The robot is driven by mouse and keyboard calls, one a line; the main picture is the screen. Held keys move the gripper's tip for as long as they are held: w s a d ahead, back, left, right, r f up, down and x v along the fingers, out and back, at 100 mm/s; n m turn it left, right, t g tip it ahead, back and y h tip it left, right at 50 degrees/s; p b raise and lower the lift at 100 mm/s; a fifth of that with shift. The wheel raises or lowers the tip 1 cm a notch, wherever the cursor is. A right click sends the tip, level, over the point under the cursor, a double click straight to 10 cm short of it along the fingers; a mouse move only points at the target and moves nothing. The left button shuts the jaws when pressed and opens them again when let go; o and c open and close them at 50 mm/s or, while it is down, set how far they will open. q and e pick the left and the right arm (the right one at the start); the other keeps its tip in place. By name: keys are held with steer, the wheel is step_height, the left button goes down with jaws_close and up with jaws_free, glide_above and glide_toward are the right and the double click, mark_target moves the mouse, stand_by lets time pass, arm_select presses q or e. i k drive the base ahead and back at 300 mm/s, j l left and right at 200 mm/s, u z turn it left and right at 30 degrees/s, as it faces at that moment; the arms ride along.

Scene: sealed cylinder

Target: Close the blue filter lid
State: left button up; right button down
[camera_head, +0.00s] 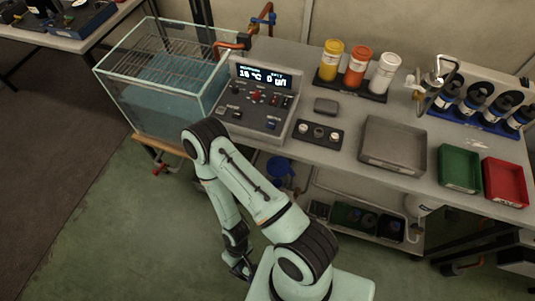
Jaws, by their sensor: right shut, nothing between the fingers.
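A round blue part (281,168), which looks like the filter lid, shows below the front edge of the bench. My arm partly covers it, and I cannot tell its tilt or how far it is open. The filter body under it is mostly hidden. My right gripper (241,268) hangs low over the green floor, to the left of and nearer than the blue part, apart from it. It is shut and empty. My right arm rises from the bottom, bends at the elbow and comes down to it. My left gripper is not in view.
A glass water tank (165,109) stands at the left, beside a control panel (259,98). The bench (345,150) holds bottles, a grey tray (393,140), a green tray (460,166) and a red tray (505,180). A lower shelf (334,196) lies beneath. The floor at left is clear.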

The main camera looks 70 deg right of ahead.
mark_target(276, 166)
steer(key=i+l+z, duration=0.15)
steer(key=z, duration=0.35)
steer(key=i+l+z, duration=0.15)
steer(key=z, duration=2.1)
steer(key=i+l+z, duration=0.15)
steer(key=z, duration=0.15)
steer(key=i+l+z, duration=0.1)
steer(key=i+z, duration=0.2)
steer(key=i, duration=0.05)
